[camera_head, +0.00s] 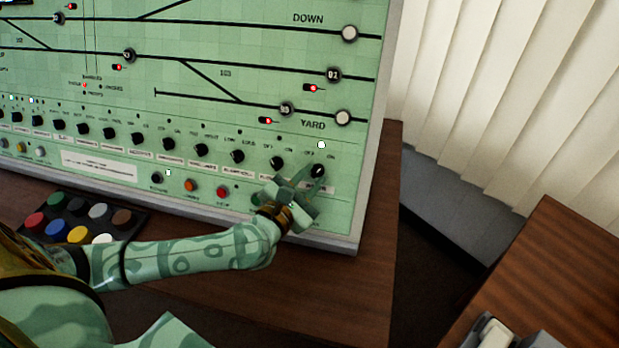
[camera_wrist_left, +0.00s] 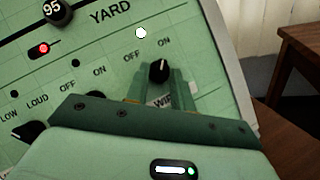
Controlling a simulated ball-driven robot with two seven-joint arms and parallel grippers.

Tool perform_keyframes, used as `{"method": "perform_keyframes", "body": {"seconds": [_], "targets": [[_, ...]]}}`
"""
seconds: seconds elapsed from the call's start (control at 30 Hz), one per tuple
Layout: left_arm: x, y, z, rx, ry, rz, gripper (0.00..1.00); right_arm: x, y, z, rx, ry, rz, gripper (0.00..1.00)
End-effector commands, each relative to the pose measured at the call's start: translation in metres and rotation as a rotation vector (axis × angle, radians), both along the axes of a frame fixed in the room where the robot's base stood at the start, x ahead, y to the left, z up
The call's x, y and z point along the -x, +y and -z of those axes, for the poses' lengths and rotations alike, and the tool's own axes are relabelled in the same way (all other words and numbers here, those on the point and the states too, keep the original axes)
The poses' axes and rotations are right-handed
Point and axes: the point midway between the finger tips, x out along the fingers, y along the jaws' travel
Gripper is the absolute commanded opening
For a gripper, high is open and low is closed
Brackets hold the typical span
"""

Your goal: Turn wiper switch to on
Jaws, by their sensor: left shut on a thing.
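The wiper switch (camera_head: 318,171) is the black rotary knob at the right end of the knob row on the green panel. In the left wrist view the knob (camera_wrist_left: 159,69) shows between my fingers, with OFF printed at its upper left and ON above it. Its white mark points roughly upward, towards the ON side. The label under it is partly hidden and reads "WIP". My left gripper (camera_head: 307,180) is shut on this knob, with one finger on each side. My right gripper is not in view.
The green panel (camera_head: 210,85) carries several similar knobs in a row, close on the left of the wiper switch. Coloured buttons, including a red one (camera_head: 222,192), sit below. A tray of coloured round pieces (camera_head: 75,205) lies on the brown desk (camera_head: 335,290).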

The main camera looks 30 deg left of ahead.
Motion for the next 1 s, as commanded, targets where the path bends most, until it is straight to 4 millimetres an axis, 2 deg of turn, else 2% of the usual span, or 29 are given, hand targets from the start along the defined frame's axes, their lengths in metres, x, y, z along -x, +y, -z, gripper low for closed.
{"method": "perform_keyframes", "body": {"seconds": [0.07,0.1,0.4,0.53,0.67,0.9,1.0], "targets": [[-0.001,0.0,-0.001,-0.002,-0.001,0.0,0.01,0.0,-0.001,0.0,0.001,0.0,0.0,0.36],[-0.001,0.0,-0.001,-0.002,-0.003,-0.001,0.32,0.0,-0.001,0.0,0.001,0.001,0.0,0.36],[0.001,0.0,-0.001,0.0,-0.001,0.0,0.33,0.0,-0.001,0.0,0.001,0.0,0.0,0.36],[0.012,0.0,-0.001,0.0,0.001,0.0,0.33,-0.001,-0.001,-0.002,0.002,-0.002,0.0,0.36],[0.039,0.002,0.0,-0.001,0.004,0.0,0.33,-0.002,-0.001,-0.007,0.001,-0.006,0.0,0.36],[0.106,0.005,-0.001,-0.001,0.005,0.002,0.33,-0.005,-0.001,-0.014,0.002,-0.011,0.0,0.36],[0.128,0.006,-0.001,-0.001,0.003,0.001,0.33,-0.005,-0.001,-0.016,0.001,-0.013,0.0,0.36]]}}
